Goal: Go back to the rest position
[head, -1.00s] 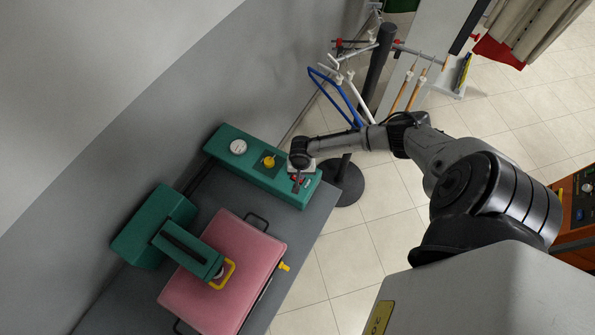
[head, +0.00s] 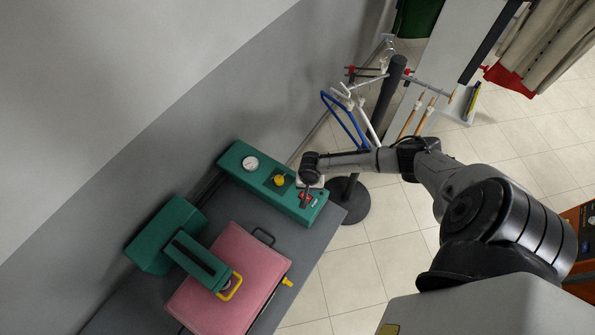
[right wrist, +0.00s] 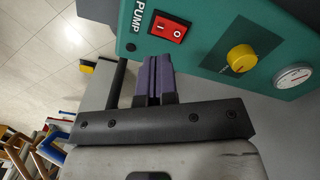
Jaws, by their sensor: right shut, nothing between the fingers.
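My right arm reaches in from the right in the head view, and its gripper (head: 306,197) is over the right end of the green control panel (head: 250,170). In the right wrist view the gripper's purple fingers (right wrist: 154,80) are shut with nothing between them. They are just below the red PUMP rocker switch (right wrist: 169,28); whether they touch the panel I cannot tell. The panel also carries a yellow knob (right wrist: 241,58) and a round gauge (right wrist: 293,75). My left gripper is not in view.
A dark stand (head: 385,105) with blue and white hangers stands behind my right arm. Open tiled floor (head: 400,255) lies right of the table.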

